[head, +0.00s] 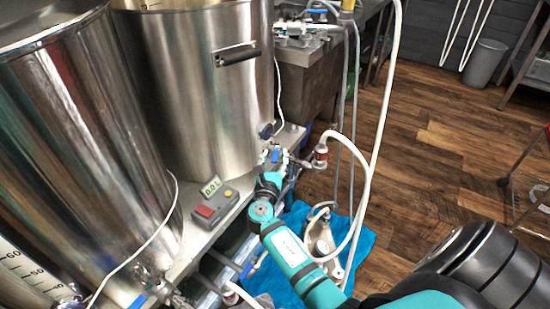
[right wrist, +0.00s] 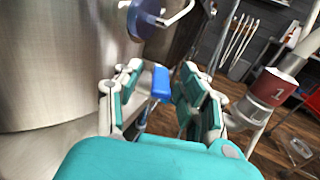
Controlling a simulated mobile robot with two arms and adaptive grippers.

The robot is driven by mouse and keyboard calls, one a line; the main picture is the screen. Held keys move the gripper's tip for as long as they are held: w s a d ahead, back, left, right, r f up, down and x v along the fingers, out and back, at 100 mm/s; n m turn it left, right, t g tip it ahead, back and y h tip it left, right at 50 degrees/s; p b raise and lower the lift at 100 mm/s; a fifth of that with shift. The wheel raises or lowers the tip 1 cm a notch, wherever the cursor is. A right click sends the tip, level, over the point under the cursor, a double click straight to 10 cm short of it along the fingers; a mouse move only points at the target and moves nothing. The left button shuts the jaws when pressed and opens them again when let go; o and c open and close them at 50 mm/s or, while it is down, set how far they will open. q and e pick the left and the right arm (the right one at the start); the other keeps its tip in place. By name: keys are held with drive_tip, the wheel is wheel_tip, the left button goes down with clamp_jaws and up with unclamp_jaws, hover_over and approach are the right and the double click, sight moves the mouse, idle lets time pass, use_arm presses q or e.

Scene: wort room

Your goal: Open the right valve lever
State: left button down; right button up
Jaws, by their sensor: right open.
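The right valve lever is a small blue handle (head: 275,155) on the fittings at the lower right of the farther steel kettle (head: 195,85). In the right wrist view the blue lever (right wrist: 161,83) shows between the two teal fingers. My right gripper (head: 269,179) is open, its fingers on either side of the lever in that view; I cannot tell whether they touch it. Another blue lever (head: 138,301) sits by the nearer kettle (head: 85,130) at the lower left. My left gripper is not in view.
A grey control box (head: 215,202) reading 0.0 sits on the steel stand left of my gripper. A white hose (head: 378,130) hangs right of the valve. A red-and-white fitting marked 1 (right wrist: 275,88) stands right of my fingers. A blue cloth (head: 355,243) lies on the wooden floor.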

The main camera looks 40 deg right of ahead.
drive_tip(key=shift+w+d, duration=0.25)
clamp_jaws()
idle(0.3)
